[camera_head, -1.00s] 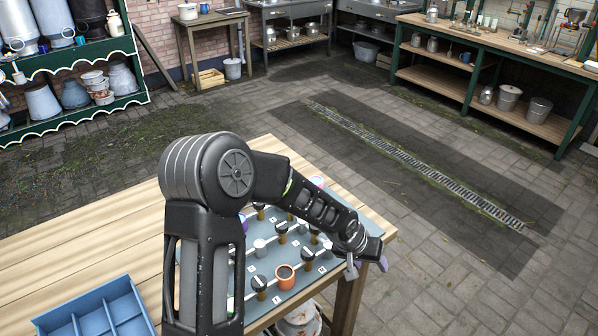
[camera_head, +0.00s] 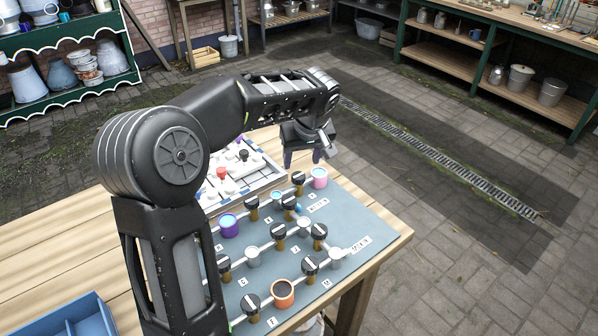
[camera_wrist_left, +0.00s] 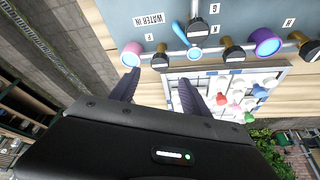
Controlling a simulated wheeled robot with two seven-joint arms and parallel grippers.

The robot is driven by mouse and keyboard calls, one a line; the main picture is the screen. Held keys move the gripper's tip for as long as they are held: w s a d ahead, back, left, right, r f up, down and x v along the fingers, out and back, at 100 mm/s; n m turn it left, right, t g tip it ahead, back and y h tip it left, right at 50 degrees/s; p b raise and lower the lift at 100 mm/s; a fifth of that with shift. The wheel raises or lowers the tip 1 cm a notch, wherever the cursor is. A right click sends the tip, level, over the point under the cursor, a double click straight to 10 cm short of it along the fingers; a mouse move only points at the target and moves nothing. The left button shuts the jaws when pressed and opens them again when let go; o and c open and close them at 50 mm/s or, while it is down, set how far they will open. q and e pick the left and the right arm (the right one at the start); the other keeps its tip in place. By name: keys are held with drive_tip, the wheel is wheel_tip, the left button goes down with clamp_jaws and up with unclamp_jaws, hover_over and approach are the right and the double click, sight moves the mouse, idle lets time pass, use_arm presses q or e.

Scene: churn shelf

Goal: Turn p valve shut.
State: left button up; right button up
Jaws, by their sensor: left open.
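The grey-blue valve board (camera_head: 350,215) lies on the wooden table, with white pipes, dark-knobbed brass valves and coloured cups. A black-knobbed valve (camera_head: 298,179) stands beside the pink cup (camera_head: 319,176) at the board's far edge. It also shows in the left wrist view (camera_wrist_left: 160,57); the small label by it may read P, but I cannot be sure. My left gripper (camera_head: 302,160) is open and empty, fingers pointing down, just beyond that valve and apart from it. In the wrist view its fingers (camera_wrist_left: 158,80) stand to either side below the valve. My right gripper is out of view.
A white tray (camera_head: 262,180) with coloured knobs sits behind the board. Other valves (camera_head: 319,231) crowd the board close by. A blue divided box (camera_head: 75,318) is at the front left. Open floor lies beyond the table's right edge.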

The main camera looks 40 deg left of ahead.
sight(298, 175)
use_arm(q)
drive_tip(key=p+x, duration=0.1)
drive_tip(key=x, duration=0.7)
clamp_jaws()
idle(0.6)
